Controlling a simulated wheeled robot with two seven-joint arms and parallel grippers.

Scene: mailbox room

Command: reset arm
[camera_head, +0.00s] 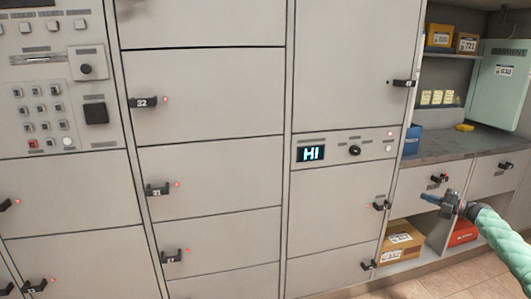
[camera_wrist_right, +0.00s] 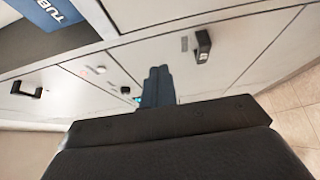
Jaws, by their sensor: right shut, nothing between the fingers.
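My right gripper (camera_head: 432,198) comes in from the right of the head view on a green-sleeved arm. It is shut and empty, in front of the open lower shelf and the drawers beside the lockers. In the right wrist view its two dark fingers (camera_wrist_right: 157,86) lie together, pointing at the grey locker fronts. A black handle (camera_wrist_right: 203,46) shows to the right of the fingertips, apart from them. My left gripper is not in view.
Grey lockers (camera_head: 208,95) with black handles fill the middle. A keypad panel (camera_head: 45,115) is at left, and a small display (camera_head: 311,153) reads "HI".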

